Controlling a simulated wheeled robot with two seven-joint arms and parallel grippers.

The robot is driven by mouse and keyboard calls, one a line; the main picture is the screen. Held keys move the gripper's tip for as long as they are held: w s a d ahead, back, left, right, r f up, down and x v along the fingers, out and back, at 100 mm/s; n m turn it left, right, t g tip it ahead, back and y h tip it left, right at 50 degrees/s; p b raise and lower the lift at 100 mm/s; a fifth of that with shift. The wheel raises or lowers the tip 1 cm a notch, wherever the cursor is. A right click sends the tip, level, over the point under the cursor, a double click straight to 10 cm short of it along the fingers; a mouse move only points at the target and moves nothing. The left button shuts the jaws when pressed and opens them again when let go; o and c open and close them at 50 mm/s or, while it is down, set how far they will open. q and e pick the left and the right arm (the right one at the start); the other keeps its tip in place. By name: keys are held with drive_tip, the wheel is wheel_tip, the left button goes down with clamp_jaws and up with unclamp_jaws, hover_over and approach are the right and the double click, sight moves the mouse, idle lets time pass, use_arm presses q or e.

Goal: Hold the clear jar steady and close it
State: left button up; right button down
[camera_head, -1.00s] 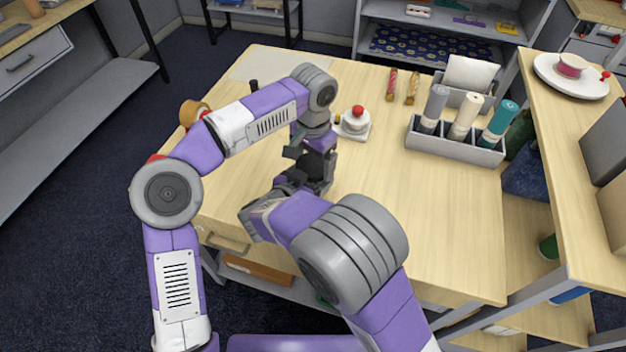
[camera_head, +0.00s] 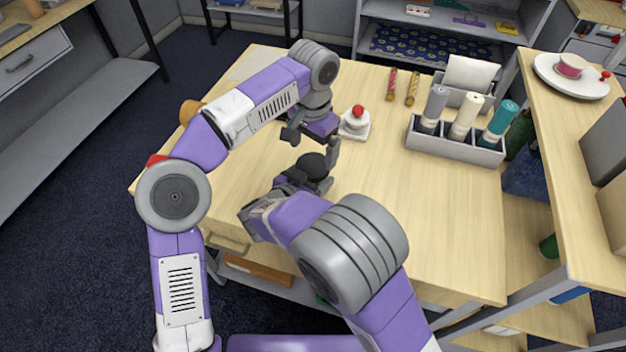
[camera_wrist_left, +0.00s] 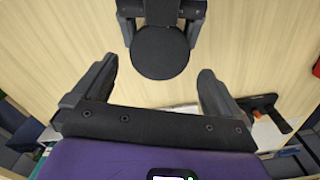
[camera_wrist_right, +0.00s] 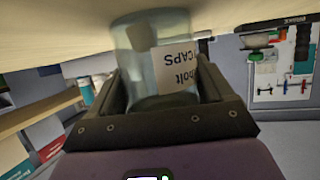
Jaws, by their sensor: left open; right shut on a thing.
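My right gripper (camera_wrist_right: 157,78) is shut on the jar's sides near the table. A round black lid (camera_head: 313,165) covers the jar's top and looks flat; whether it is fully tightened cannot be told. The lid also shows as a dark disc in the left wrist view (camera_wrist_left: 160,52). My left gripper (camera_head: 312,148) is open and empty above the lid, its fingers apart and clear of it. In the head view the jar's glass is mostly hidden by the lid and my right gripper.
A white item with a red knob (camera_head: 357,121) stands just beyond my left gripper. A grey divided holder (camera_head: 455,145) with several rolls is at the right. Red (camera_head: 391,83) and gold (camera_head: 412,88) sticks lie at the back. The table's right front is clear.

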use_arm(q)
drive_tip(key=shift+r, duration=0.1)
wheel_tip(320, 180, up, 7)
drive_tip(key=shift+r, duration=0.15)
idle(0.6)
use_arm(e)
unclamp_jaws()
drive_tip(key=p+v, duration=0.2)
drive_tip(key=v, duration=0.5)
use_arm(q)
wheel_tip(320, 180, up, 3)
drive_tip(key=shift+f+p, duration=0.2)
drive_tip(key=shift+p, duration=0.1)
use_arm(e)
drive_tip(key=shift+s+a+r, duration=0.1)
drive_tip(key=shift+s+a, duration=0.05)
drive_tip(key=shift+s, duration=0.1)
